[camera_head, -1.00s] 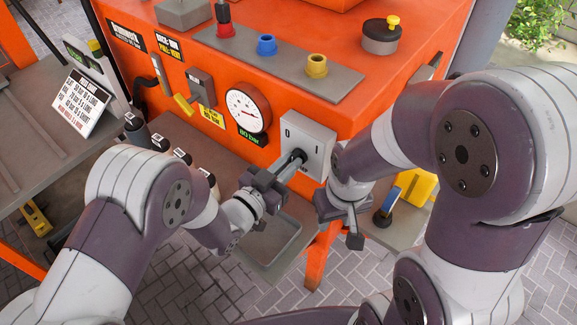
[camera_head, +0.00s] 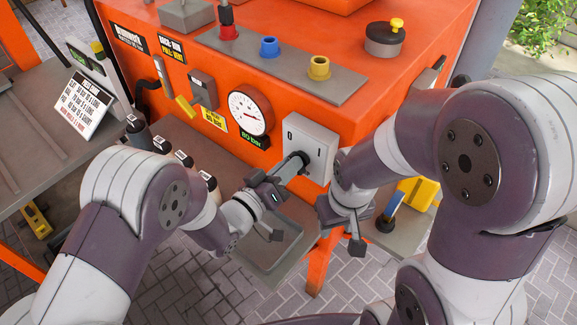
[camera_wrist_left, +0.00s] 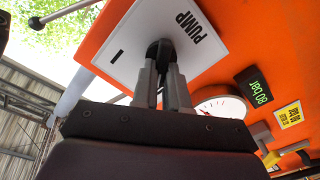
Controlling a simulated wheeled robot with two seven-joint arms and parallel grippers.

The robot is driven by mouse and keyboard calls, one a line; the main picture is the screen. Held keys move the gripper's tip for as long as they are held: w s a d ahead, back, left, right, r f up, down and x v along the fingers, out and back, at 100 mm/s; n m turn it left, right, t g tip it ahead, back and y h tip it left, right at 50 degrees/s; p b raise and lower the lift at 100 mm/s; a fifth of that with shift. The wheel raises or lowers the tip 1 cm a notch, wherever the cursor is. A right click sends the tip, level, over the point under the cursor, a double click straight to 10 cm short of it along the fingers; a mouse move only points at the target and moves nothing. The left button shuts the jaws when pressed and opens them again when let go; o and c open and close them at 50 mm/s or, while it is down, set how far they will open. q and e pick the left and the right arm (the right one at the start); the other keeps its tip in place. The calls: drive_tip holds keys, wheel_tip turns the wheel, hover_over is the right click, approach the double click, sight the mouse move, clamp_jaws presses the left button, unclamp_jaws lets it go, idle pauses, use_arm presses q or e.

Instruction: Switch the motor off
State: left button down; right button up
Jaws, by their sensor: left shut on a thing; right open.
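A grey switch box (camera_head: 311,140) marked 0 and I is on the front of the orange machine. In the left wrist view the same box (camera_wrist_left: 133,40) reads PUMP, with an I mark. My left gripper (camera_head: 295,165) is shut on its black rotary knob (camera_head: 304,157). In the left wrist view both fingers (camera_wrist_left: 165,80) close around the knob (camera_wrist_left: 158,50), hiding most of it, so its exact pointing is unclear. My right gripper (camera_head: 345,225) is open and empty, right of and below the box.
A pressure gauge (camera_head: 249,112) sits left of the switch box. Red, blue (camera_head: 269,46) and yellow (camera_head: 319,67) sockets and a yellow-topped button (camera_head: 396,25) are on top. A grey tray (camera_head: 270,250) lies below my left gripper. A yellow block (camera_head: 419,192) is behind my right gripper.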

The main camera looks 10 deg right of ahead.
use_arm(q)
drive_tip(key=shift+w+r, duration=0.1)
idle(0.4)
drive_tip(key=c, duration=1.1)
unclamp_jaws()
drive_tip(key=shift+c, duration=0.2)
drive_tip(key=shift+a, duration=0.1)
drive_tip(key=b+v, duration=0.2)
drive_tip(key=v, duration=1)
drive_tip(key=shift+s+a, duration=0.25)
drive_tip(key=shift+s, duration=0.05)
